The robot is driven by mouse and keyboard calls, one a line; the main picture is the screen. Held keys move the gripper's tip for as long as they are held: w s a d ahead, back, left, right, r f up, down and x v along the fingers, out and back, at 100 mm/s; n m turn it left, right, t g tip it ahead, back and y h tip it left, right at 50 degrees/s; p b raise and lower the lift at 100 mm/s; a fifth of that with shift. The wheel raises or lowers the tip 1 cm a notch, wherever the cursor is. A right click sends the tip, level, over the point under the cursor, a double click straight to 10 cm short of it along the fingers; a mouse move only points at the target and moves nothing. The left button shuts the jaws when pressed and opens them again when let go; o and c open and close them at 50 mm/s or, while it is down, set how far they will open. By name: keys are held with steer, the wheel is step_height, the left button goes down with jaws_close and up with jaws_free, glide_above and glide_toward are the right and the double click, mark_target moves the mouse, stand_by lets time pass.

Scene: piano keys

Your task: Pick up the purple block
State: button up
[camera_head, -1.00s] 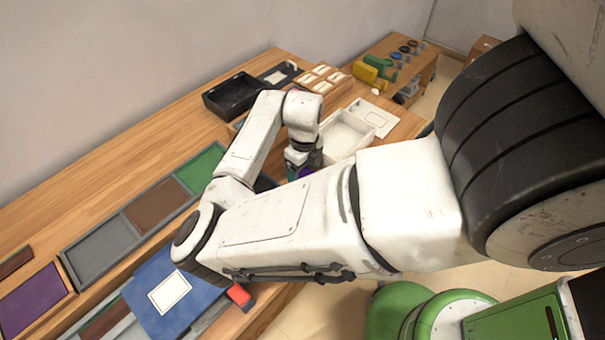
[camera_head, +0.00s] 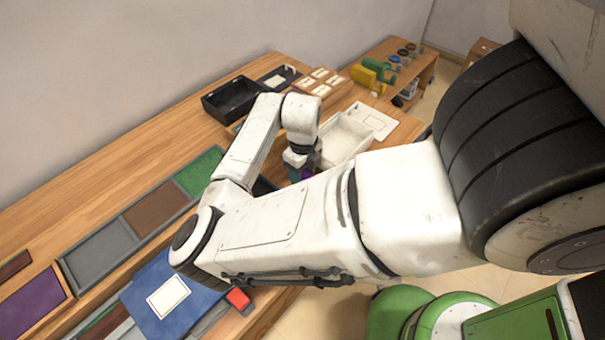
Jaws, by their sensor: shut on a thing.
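My gripper (camera_head: 302,165) points down over the table beside the white open box, partly hidden behind my own forearm. It is shut on the purple block (camera_head: 308,171), of which only a small purple patch shows at the fingers. A teal patch shows beside it; I cannot tell what it belongs to. The fingertips and the underside of the block are hidden, so I cannot tell whether the block touches the table.
The white box (camera_head: 345,137) stands just right of my gripper. A black tray (camera_head: 235,99) is behind it to the left. A long tray with grey, brown and green sections (camera_head: 100,254), a purple panel (camera_head: 32,303) and a blue folder (camera_head: 150,318) lie at left.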

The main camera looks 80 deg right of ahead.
steer(key=shift+r, duration=0.7)
steer(key=s+r+b, duration=0.2)
steer(key=s+r, duration=0.9)
steer(key=s, duration=0.3)
steer(key=shift+r, duration=0.2)
